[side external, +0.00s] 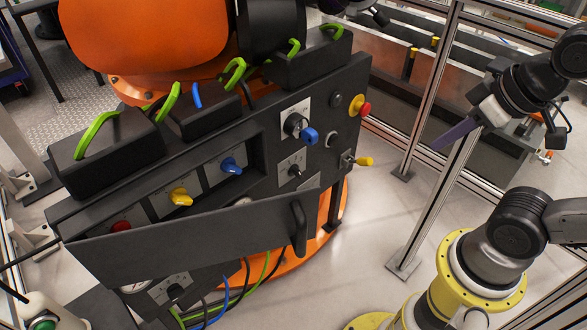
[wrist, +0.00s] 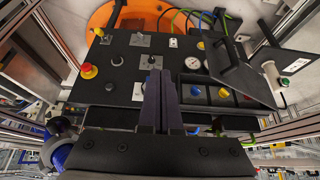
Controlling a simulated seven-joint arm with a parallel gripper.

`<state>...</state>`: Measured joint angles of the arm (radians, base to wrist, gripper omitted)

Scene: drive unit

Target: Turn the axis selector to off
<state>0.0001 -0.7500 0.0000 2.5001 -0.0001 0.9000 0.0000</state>
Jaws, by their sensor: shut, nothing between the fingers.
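No readable label shows which control is the axis selector. My gripper (side external: 438,144) is shut and empty, held in the air right of the panel, clear of the controls. In the wrist view my gripper's dark fingers (wrist: 160,76) are together, pointing toward the panel and hiding part of it. Knob settings are too small to read.
A red button (side external: 364,109) and a yellow-tipped lever (side external: 362,161) stand out at the panel's right. Red, yellow (side external: 180,196) and blue (side external: 231,166) knobs sit in a recess behind an open flap (side external: 200,235) with a handle. A metal fence post (side external: 434,155) stands near my gripper.

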